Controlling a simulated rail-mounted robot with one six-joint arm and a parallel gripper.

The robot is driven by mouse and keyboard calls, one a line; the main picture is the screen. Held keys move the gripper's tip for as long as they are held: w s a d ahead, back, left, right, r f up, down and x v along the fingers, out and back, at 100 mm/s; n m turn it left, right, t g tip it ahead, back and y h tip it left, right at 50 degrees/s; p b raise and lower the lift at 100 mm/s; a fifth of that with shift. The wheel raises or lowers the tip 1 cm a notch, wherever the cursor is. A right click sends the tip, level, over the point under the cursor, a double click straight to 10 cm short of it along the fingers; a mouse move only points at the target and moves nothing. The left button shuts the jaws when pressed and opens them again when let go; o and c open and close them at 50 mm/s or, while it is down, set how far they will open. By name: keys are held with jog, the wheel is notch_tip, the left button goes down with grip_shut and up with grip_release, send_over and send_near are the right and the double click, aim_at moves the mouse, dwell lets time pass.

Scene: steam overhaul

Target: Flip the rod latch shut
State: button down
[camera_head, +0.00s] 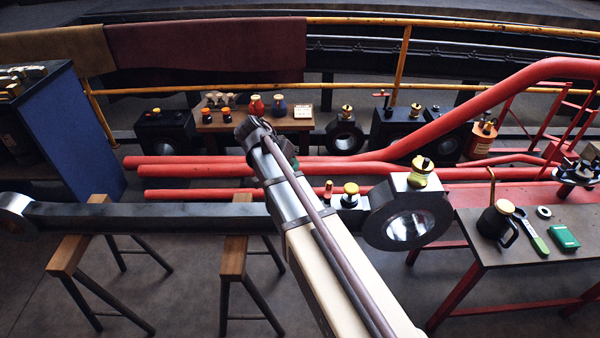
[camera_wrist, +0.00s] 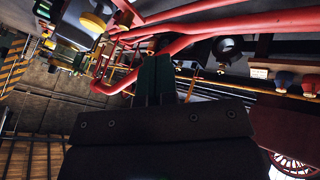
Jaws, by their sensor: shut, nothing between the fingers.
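The long dark steel rod (camera_head: 150,216) lies level across wooden trestles, with a ring-shaped big end (camera_head: 410,226) at right and a smaller eye (camera_head: 14,216) at left. A brass-topped cup (camera_head: 421,172) stands on the big end. Beside the big end, a brass knob (camera_head: 350,188) and a small reddish upright piece (camera_head: 328,190) stand on the rod; I cannot tell which is the latch or its position. My arm crosses above the rod and hides part of it. My gripper (camera_wrist: 155,62) shows dark green fingers, shut and empty, clear of the rod.
Red pipes (camera_head: 220,170) run behind the rod and rise at right. A workbench (camera_head: 480,250) at right holds an oil can (camera_head: 496,222), a green-handled tool (camera_head: 534,238) and a green box (camera_head: 564,237). A blue cabinet (camera_head: 65,130) stands at left. A low wooden table (camera_head: 215,127) holds small pots.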

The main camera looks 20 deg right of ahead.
aim_at(329, 187)
jog(key=s+d+f+b, duration=0.3)
jog(key=d+f+b, duration=0.2)
jog(key=d+f, duration=0.1)
jog(key=shift+d+f, duration=0.25)
jog(key=shift+d, duration=0.65)
